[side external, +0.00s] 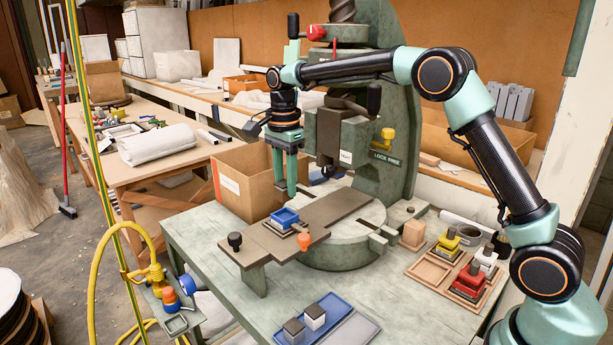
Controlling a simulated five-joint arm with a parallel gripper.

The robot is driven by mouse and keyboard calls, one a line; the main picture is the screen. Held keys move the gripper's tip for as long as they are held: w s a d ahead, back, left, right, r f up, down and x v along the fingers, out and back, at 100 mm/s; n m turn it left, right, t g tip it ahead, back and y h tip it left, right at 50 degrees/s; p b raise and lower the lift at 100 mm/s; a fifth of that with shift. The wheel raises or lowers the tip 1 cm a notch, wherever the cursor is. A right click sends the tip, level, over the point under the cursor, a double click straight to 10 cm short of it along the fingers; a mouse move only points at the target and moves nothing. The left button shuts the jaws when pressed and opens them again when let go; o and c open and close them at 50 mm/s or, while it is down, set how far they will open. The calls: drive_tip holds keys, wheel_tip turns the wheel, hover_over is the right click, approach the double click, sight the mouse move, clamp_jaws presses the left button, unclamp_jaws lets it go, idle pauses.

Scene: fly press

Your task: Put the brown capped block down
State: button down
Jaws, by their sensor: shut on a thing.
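My gripper (286,188) points straight down in front of the open cardboard box and above the press's bed, left of the press column. Its green fingers are close together and shut on the brown capped block. The block barely shows between the fingers against the brown cardboard, so its cap and tilt cannot be made out. The gripper is clear of the bench top.
The green fly press (395,135) stands close right of my gripper. The cardboard box (232,187) is behind it. The bench's front left is bare.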

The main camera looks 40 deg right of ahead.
sight(286, 200)
drive_tip(key=shift+f, duration=2.3)
drive_tip(key=c, duration=0.5)
unclamp_jaws()
drive_tip(key=shift+f, duration=0.15)
drive_tip(key=shift+c, duration=0.2)
